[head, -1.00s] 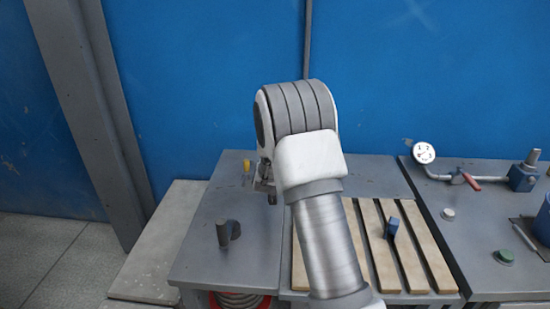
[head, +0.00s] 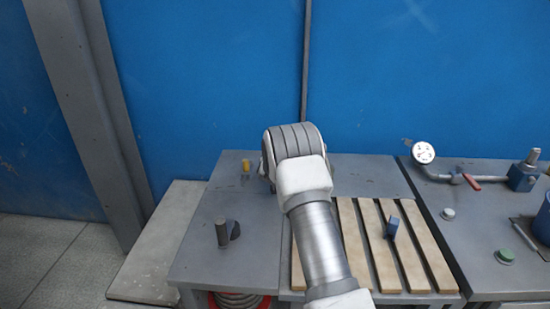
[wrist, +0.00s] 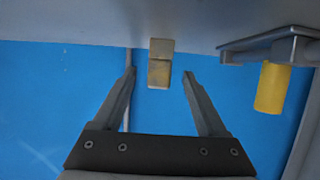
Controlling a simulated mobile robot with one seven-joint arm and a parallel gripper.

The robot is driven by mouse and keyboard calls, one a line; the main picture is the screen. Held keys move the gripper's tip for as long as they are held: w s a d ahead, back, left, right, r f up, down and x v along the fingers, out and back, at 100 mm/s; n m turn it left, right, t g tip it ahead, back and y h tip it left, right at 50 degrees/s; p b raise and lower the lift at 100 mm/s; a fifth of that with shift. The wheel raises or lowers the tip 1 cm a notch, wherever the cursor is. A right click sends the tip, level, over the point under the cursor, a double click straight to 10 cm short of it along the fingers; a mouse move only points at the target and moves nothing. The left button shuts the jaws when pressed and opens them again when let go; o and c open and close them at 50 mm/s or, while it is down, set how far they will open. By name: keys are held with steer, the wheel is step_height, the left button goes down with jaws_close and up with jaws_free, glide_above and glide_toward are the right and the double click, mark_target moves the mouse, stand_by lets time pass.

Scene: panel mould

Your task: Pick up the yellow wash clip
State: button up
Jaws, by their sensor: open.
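My gripper (wrist: 158,76) is open, with one finger on each side of that gap and nothing visibly gripped. How far the clip lies beyond the tips is hard to tell. In the head view my arm hides my gripper and this block.
A brighter yellow cylinder (wrist: 271,88) beside a grey bracket (wrist: 270,45) is at the right in the wrist view. A yellow piece (head: 245,166) stands at the bench's back left. A dark post (head: 222,233), wooden slats (head: 350,245) and a blue clip (head: 392,228) are nearer.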

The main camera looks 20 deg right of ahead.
steer(key=shift+x, duration=1.3)
steer(key=shift+c, duration=0.2)
jaws_close()
